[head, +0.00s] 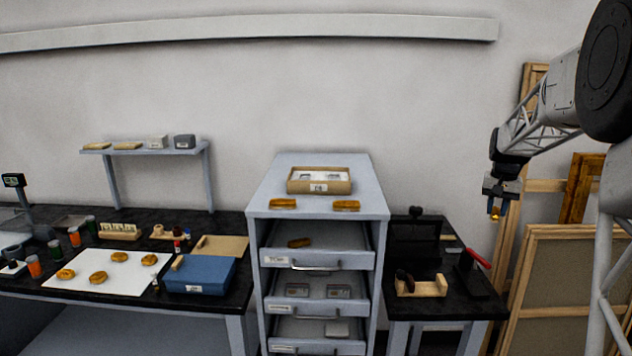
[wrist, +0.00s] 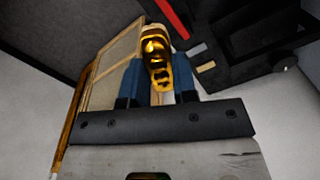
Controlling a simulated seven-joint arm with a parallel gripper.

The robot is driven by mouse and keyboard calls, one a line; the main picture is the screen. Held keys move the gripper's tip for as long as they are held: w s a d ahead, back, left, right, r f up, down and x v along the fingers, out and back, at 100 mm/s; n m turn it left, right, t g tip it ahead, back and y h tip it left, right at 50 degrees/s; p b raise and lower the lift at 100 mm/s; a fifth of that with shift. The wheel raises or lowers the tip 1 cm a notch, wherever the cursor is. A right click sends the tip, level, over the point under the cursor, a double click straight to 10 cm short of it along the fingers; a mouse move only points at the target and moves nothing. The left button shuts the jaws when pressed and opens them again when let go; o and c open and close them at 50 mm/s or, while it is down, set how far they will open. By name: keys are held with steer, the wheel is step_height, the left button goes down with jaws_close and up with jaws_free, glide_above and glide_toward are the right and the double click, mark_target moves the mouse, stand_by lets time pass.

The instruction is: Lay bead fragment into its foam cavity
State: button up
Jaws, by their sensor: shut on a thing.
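The bead fragment (wrist: 155,55) is a knobbly gilt piece. My gripper (wrist: 157,82) is shut on it, between two blue-tipped fingers. In the head view my gripper (head: 494,204) hangs in the air at the right, in front of wooden frames, and the fragment (head: 495,214) is a small gold spot below it. It is far to the right of the grey cabinet (head: 268,185). An open cardboard box (head: 348,186) with a pale inside stands on the cabinet. I cannot make out a foam cavity for certain.
Three drawers stand open; the top one (head: 342,258) holds a gilt piece. Two gilt pieces (head: 346,206) lie on the cabinet's front edge. A red-handled tool (head: 475,260) and wooden holder (head: 428,291) stand on the right bench. A white sheet (head: 100,262) bears several gilt pieces.

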steer(key=a+r+n, duration=0.1)
steer(key=a+r, duration=0.1)
steer(key=a, duration=1.1)
steer(key=a+r+n, duration=0.1)
steer(key=a+r, duration=0.2)
steer(key=a, duration=1)
steer(key=w+a+r+n, duration=0.1)
steer(key=a+r, duration=0.2)
steer(key=a, duration=1)
steer(key=shift+w+a+r+n, duration=0.1)
steer(key=shift+a+r+n, duration=0.1)
steer(key=shift+a+n, duration=0.15)
steer(key=s+a+r+n, duration=0.1)
steer(key=s+a+r, duration=0.1)
steer(key=a, duration=0.9)
steer(key=shift+s+r, duration=0.2)
steer(key=shift+s, duration=0.5)
steer(key=shift+w+a+f, duration=0.25)
steer(key=shift+w+a, duration=0.45)
steer(key=shift+w, duration=1.85)
steer(key=shift+w+a+f, duration=0.25)
steer(key=shift+w+a, duration=0.5)
steer(key=shift+w, duration=1.85)
steer(key=shift+w+a+f, duration=0.25)
steer(key=shift+w+a, duration=0.45)
steer(key=shift+w, duration=1.85)
steer(key=shift+f, duration=0.1)
